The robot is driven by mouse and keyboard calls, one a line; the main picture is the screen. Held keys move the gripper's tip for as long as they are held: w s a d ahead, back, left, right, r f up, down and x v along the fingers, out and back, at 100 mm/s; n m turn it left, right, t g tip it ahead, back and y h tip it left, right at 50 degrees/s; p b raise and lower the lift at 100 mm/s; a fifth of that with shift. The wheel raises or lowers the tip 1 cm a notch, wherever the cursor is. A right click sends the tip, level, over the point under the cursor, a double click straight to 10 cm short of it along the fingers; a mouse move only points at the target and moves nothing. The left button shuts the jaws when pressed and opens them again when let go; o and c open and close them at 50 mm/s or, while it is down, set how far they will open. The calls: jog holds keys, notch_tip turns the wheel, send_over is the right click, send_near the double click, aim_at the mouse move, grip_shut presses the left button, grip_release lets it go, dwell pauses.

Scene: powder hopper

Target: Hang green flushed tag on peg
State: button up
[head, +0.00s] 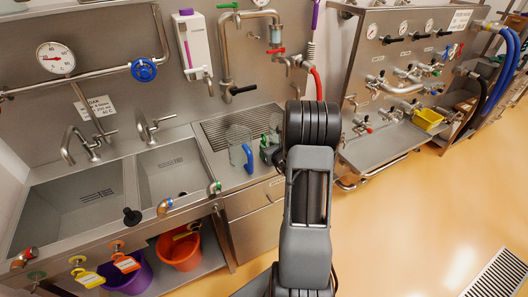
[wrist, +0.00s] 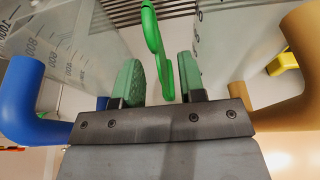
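My gripper (wrist: 160,82) is open, with green textured pads on its two fingers. A thin green piece (wrist: 154,40), seen nearly edge-on in the wrist view, reaches down between the fingers, nearer the right pad. It looks like the green tag, but I cannot read any text on it. A gap shows at the left pad. In the head view my arm hides most of this spot beside the sink. A green peg (head: 37,275) shows at the lower left under the sink front, with no tag on it.
Clear jugs with a blue handle (wrist: 30,105) and a brown handle (wrist: 285,90) flank my gripper closely. A yellow tag (head: 88,278) and an orange tag (head: 126,263) hang at the sink front. Purple and orange (head: 180,252) buckets stand below. The floor at right is clear.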

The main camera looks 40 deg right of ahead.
jog(key=shift+p+x, duration=0.3)
jog(key=shift+x, duration=1.2)
jog(key=shift+c, duration=0.3)
grip_shut()
